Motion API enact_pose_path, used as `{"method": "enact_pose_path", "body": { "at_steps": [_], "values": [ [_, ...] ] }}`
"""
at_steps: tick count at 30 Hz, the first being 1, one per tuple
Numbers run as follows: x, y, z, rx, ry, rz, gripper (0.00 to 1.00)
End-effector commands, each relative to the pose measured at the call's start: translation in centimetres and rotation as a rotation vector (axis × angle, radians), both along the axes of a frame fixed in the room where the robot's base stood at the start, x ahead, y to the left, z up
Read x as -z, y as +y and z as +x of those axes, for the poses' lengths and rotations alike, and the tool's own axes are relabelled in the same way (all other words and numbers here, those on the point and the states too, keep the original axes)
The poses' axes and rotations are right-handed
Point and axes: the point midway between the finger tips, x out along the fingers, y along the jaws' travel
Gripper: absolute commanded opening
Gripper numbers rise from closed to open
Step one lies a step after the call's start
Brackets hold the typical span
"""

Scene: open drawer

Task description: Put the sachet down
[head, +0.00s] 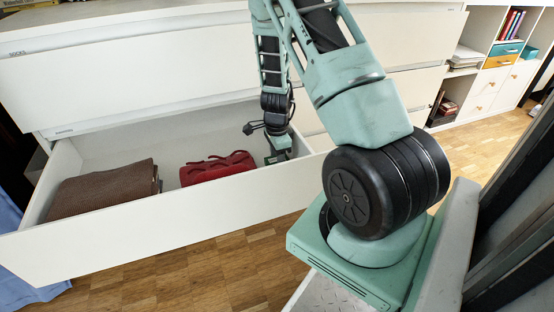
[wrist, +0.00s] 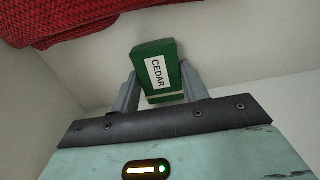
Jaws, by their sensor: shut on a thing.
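The sachet is a small green packet with a white label reading CEDAR, seen in the wrist view (wrist: 157,72). My gripper (wrist: 158,90) is shut on it, one finger on each side. In the head view my gripper (head: 278,150) is down inside the right end of the open drawer (head: 190,217). The sachet is hard to make out there, mostly hidden by the gripper. The wrist view shows pale drawer surfaces around it; I cannot tell whether the sachet touches the drawer floor.
A folded red knitted item (head: 218,168) lies in the drawer left of my gripper. A brown folded textile (head: 105,188) lies at the drawer's left end. The drawer's front panel and right side wall stand close to my gripper. Bare drawer floor shows around the red item.

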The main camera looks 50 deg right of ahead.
Motion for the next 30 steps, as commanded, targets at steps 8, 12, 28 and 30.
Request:
{"method": "enact_pose_path", "body": {
  "at_steps": [8, 12, 28, 30],
  "values": [
    [0.3, 0.0, 0.0, 0.000, 0.001, 0.001, 0.61],
    [0.2, 0.0, 0.0, 0.000, 0.001, 0.001, 0.66],
    [-5.8, 0.0, 0.1, 0.000, -0.002, -0.001, 0.66],
    [-7.3, 0.0, 0.1, 0.000, -0.002, -0.002, 0.66]
  ]
}}
